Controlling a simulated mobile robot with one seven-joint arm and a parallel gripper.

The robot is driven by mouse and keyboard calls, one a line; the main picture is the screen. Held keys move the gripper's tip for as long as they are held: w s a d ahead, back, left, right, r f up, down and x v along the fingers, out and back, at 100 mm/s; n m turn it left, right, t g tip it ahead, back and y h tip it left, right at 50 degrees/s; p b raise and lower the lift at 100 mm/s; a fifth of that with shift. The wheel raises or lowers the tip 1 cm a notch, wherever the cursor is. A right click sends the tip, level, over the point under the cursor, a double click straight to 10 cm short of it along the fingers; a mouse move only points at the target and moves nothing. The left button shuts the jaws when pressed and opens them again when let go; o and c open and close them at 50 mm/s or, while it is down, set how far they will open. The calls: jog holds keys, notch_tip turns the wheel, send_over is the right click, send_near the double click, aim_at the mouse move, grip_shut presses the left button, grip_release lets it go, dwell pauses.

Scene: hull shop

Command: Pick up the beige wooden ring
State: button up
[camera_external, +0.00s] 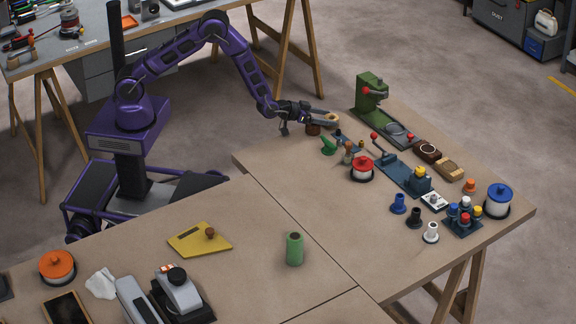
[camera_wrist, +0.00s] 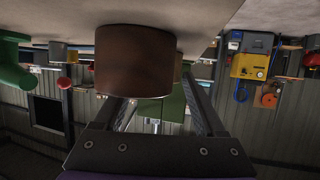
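The beige wooden ring (camera_external: 333,118) is at the far left edge of the workbench, at the tips of my gripper (camera_external: 327,119). The fingers are spread, one on the far side of the ring and one on the near side; I cannot tell whether they touch it. In the wrist view, my gripper (camera_wrist: 160,90) shows two fingers apart. A dark brown cylinder (camera_wrist: 135,62) fills the space in front of them and hides most of what lies beyond. A small tan patch beside it (camera_wrist: 178,72) may be the ring.
The brown cylinder (camera_external: 313,129) stands just below the fingers. A green object (camera_external: 328,145), a red-topped spool (camera_external: 362,168) and a blue vise-like tool (camera_external: 400,175) are nearby.

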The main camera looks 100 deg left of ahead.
jog(key=c, duration=1)
jog(key=shift+o, duration=0.2)
jog(key=shift+r, duration=0.1)
